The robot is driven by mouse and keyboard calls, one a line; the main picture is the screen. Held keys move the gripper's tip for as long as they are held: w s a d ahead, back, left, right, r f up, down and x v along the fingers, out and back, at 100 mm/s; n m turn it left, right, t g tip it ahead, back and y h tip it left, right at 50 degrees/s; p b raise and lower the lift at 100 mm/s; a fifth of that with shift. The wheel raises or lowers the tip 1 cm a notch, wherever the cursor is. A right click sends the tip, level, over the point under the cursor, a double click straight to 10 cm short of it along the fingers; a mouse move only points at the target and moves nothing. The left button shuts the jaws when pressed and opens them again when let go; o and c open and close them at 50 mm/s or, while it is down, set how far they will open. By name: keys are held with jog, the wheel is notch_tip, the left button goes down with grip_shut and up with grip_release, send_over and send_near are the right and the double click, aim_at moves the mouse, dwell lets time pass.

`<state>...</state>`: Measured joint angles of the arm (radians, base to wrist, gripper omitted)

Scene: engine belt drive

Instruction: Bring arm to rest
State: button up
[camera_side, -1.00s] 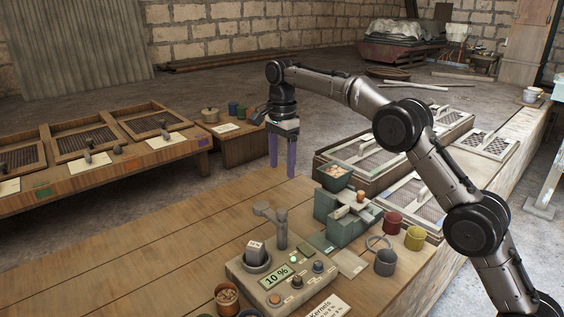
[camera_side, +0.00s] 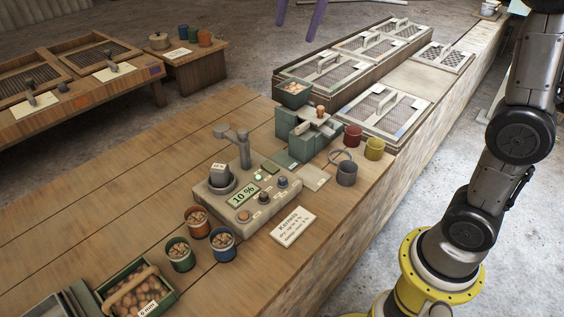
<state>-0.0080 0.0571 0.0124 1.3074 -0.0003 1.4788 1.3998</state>
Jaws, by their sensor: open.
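My gripper (camera_side: 295,29) shows only as two purple fingers at the top edge of the side view. The fingers are apart with nothing between them. They hang above the concrete floor in the picture, clear of the wooden bench (camera_side: 130,165). The gripper's body and wrist are cut off by the frame. My arm rises at the right from its yellow base and leaves the picture at the top.
The bench holds a grey meter (camera_side: 217,202) reading "10 %", a green device (camera_side: 305,135), several cups, a "Kernels" card (camera_side: 292,227) and a nut tray (camera_side: 132,290). Mesh-covered trays (camera_side: 355,60) stand behind.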

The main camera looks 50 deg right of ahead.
jog(key=s+f+n+t, duration=0.1)
jog(key=s+n, duration=0.3)
jog(key=s, duration=0.7)
jog(key=s+f+n+t, duration=0.1)
jog(key=s+f+n, duration=1.1)
jog(key=f, duration=0.3)
jog(key=shift+d+f, duration=0.15)
jog(key=shift+f, duration=0.25)
